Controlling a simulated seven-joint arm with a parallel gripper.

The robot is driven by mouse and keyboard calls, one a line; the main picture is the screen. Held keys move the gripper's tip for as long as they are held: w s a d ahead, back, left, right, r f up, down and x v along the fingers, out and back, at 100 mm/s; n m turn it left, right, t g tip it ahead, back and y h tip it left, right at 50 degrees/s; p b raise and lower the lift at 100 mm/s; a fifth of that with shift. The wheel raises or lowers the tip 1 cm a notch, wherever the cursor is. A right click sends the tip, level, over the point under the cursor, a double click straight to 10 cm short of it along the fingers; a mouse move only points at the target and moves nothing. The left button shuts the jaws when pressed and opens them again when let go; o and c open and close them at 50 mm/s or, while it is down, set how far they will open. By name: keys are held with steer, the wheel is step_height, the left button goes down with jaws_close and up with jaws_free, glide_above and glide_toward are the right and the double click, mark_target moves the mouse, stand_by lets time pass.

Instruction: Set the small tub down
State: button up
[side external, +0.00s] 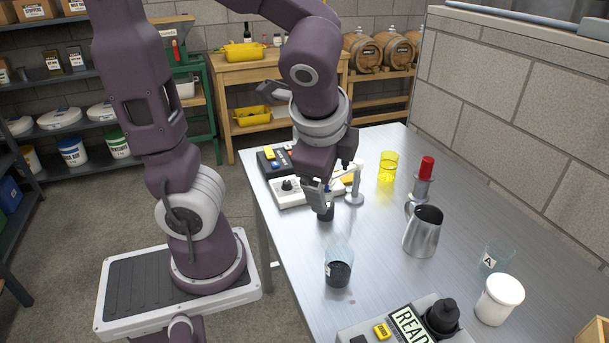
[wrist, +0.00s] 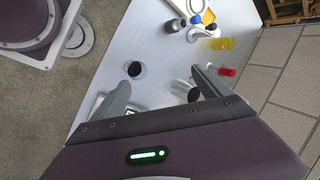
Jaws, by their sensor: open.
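A small dark tub (side external: 326,213) stands on the steel table (side external: 385,290), seen just below my fingers in the side view. In the wrist view a small black round thing (wrist: 172,26) beside the white stand looks like it. My gripper (side external: 334,186) is open, with nothing between its fingers. In the wrist view its fingers (wrist: 160,82) are spread wide and the black thing lies beyond their tips, apart from them. The gap between fingers and tub is hard to judge from the side.
A glass with dark contents (side external: 338,270), a steel jug (side external: 424,232), a red-topped lamp (side external: 424,178), a yellow cup (side external: 388,167) and a white stand (side external: 356,186) are around. A device with a lit display (side external: 408,322) is in front. Bare table lies between glass and jug.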

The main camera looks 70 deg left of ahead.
steer(key=s+d+r+n+t+h, duration=0.2)
steer(key=s+d+r+n+h, duration=0.2)
steer(key=s+n, duration=0.3)
steer(key=shift+d+n, duration=0.25)
steer(key=shift+n, duration=0.65)
